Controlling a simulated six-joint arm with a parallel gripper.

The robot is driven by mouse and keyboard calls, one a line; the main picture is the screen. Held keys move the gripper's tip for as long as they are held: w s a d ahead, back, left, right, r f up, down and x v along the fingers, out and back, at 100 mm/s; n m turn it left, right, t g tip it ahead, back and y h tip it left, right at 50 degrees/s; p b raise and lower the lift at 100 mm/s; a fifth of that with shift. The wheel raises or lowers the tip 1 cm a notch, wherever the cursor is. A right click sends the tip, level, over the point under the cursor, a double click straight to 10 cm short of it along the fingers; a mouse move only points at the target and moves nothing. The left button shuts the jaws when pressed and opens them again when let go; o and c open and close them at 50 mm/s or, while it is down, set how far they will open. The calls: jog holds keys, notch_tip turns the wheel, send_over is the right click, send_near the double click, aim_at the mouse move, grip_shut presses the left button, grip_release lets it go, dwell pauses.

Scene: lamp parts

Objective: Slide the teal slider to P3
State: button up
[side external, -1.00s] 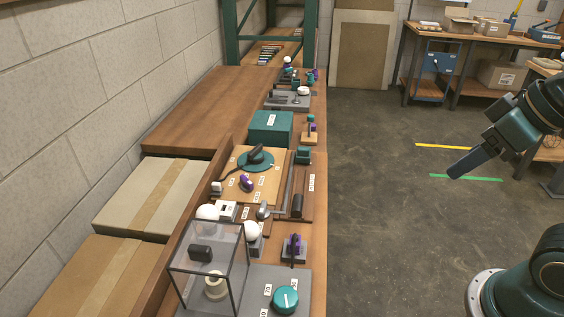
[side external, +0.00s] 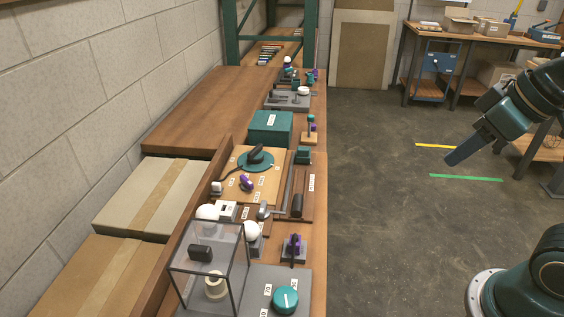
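A teal block (side external: 303,154), which looks like the teal slider, sits at the far end of a narrow brown track board (side external: 308,185) on the bench's right side. A small label lies on that board, too small to read, so I cannot make out P3. My gripper (side external: 452,160) is in the air above the floor, well to the right of the bench and apart from everything on it. Its dark fingers point left and slightly down. They overlap from this side, so their opening does not show. I see nothing held at their tips.
A dark cylinder (side external: 297,205) stands near the board's near end. A teal dial on a wooden panel (side external: 265,188) lies left of it. A purple-topped part (side external: 294,245), a clear case (side external: 208,262) and a teal knob (side external: 285,299) are nearer. Open floor separates bench and arm.

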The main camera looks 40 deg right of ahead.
jog(key=w+r+n, duration=0.2)
jog(key=w+r, duration=0.1)
jog(key=w, duration=0.6)
jog(key=n+g+y, duration=0.2)
jog(key=n+y, duration=0.1)
jog(key=n, duration=0.4)
send_over(304, 149)
jog(key=s+d, duration=0.4)
notch_tip(304, 149, down, 12)
jog(key=x, duration=1.3)
jog(key=shift+s+a+f, duration=0.1)
jog(key=shift+a+f, duration=0.05)
jog(key=shift+f, duration=0.25)
jog(key=shift+c, duration=0.4)
grip_shut()
